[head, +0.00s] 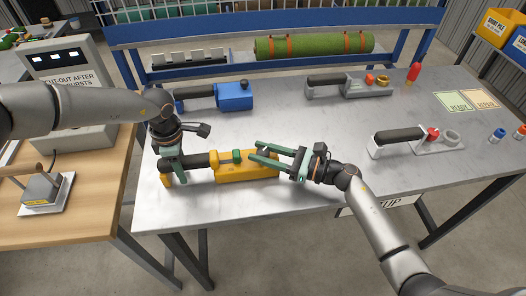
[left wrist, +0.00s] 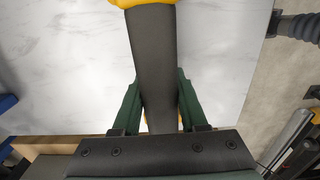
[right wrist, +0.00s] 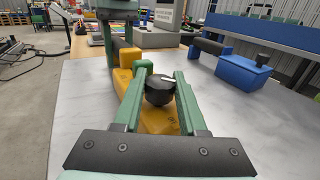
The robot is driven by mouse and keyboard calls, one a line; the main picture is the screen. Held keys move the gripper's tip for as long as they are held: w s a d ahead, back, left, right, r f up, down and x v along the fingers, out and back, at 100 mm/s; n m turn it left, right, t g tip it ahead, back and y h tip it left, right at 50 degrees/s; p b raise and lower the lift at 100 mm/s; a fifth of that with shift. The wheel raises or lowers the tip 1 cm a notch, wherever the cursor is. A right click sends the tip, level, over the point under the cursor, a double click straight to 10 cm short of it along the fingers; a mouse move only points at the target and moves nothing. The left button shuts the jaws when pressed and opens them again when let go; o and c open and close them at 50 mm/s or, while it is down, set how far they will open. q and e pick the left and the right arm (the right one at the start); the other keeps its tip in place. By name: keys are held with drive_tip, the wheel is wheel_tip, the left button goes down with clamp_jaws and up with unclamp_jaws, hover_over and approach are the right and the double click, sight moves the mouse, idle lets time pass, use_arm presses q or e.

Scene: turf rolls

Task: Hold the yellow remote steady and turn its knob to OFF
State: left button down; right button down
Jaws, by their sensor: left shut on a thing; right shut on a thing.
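The yellow remote (head: 231,173) lies on the metal table, its black handle (head: 198,160) toward the left. My left gripper (head: 168,172) is shut on the black handle; in the left wrist view the handle (left wrist: 152,60) runs between its green fingers. In the right wrist view the black knob (right wrist: 159,90) stands on top of the yellow body (right wrist: 150,122) with a pale mark on it. My right gripper (right wrist: 159,88) has its two fingers closed around the knob's sides. A green button (head: 237,155) sits beside the knob.
A blue remote (head: 235,96) lies behind the yellow one. Grey (head: 370,88) and white (head: 420,148) tools lie to the right, with a red bottle (head: 414,73) at the back. A green turf roll (head: 315,46) rests on the rack. The table's front middle is clear.

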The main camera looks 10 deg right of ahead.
use_arm(q)
drive_tip(key=shift+s+f, duration=0.25)
use_arm(e)
drive_tip(key=shift+t, duration=0.3)
drive_tip(key=m+t+h, duration=0.3)
drive_tip(key=shift+s+a+f+m+t+h, duration=0.1)
drive_tip(key=shift+m+t+h, duration=0.2)
drive_tip(key=shift+t, duration=0.1)
drive_tip(key=m+t+h, duration=0.3)
drive_tip(key=h, duration=0.1)
drive_tip(key=shift+m+t+h, duration=0.5)
drive_tip(key=shift+m+h, duration=0.6)
drive_tip(key=shift+h, duration=0.7)
drive_tip(key=shift+c, duration=2.3)
unclamp_jaws()
